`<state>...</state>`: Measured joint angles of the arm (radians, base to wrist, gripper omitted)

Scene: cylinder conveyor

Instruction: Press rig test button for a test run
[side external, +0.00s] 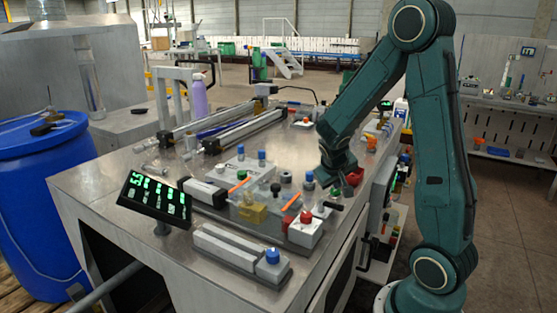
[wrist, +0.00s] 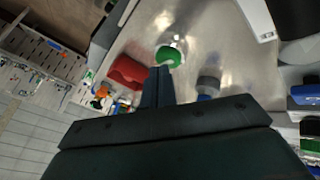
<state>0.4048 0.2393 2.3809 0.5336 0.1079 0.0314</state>
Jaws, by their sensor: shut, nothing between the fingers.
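My gripper (side external: 338,188) is low over the right part of the metal bench in the side external view. Its two dark fingers are together and empty in the wrist view (wrist: 158,78). A round green button-like top (wrist: 169,56) with a pale rim sits just beyond the fingertips in the wrist view; I cannot tell if they touch it. No label shows which control is the rig test button. Other button-like tops are a red one (side external: 306,216) on a red and white box, a blue one (side external: 272,256) on a grey block, and a red one (side external: 306,120) at the back.
A red part (side external: 355,177) lies close beside my gripper, also in the wrist view (wrist: 127,72). A blue-topped cylinder (side external: 309,180) stands to its left. A lit green display (side external: 155,197) stands at the bench's front left. Bare metal (side external: 110,185) lies at far left.

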